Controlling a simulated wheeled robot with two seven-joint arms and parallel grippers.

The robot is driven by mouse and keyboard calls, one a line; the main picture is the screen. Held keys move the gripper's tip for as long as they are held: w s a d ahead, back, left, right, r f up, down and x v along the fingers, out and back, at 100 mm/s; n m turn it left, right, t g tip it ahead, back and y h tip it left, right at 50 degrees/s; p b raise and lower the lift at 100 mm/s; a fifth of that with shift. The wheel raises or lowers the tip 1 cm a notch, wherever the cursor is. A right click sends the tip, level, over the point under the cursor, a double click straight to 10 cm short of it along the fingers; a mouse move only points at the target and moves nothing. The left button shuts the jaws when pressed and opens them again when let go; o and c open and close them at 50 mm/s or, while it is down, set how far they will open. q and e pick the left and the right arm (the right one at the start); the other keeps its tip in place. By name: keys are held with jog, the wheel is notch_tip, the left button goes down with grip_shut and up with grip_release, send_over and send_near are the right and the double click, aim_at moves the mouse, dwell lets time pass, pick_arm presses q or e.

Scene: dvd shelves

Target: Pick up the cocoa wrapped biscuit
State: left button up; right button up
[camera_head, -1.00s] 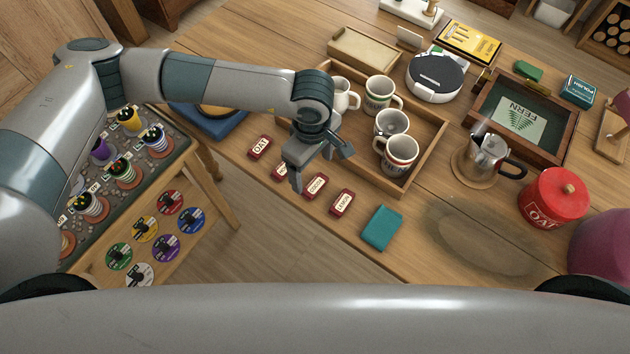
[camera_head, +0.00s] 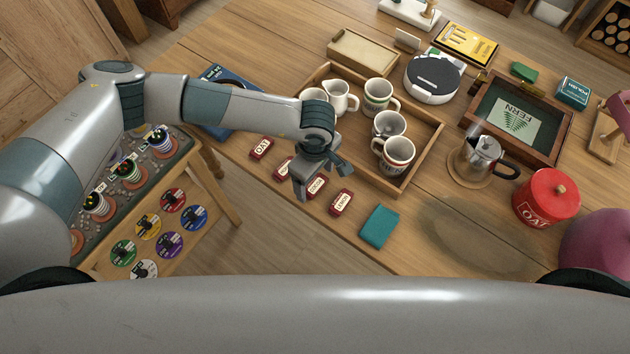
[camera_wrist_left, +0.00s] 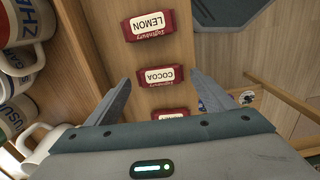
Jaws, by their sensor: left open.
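The cocoa wrapped biscuit (camera_wrist_left: 162,76) is a dark red packet with a cream COCOA label, lying flat on the table. In the left wrist view it lies between and just beyond the fingers of my open left gripper (camera_wrist_left: 160,95). My right gripper is not in view.
A wooden tray (camera_head: 418,166) with several mugs stands close behind the biscuits. A teal cloth-like block (camera_head: 379,227) lies right of the lemon biscuit. The table's front edge runs close in front of the row. A moka pot (camera_head: 484,154) and red OAT tin (camera_head: 546,196) stand further right.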

pick_arm(q)
jog(key=shift+f, duration=0.75)
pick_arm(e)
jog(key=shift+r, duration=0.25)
pick_arm(q)
jog(key=shift+c, duration=0.7)
jog(key=c, duration=1)
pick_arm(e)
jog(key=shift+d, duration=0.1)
pick_arm(q)
jog(key=shift+r, duration=0.15)
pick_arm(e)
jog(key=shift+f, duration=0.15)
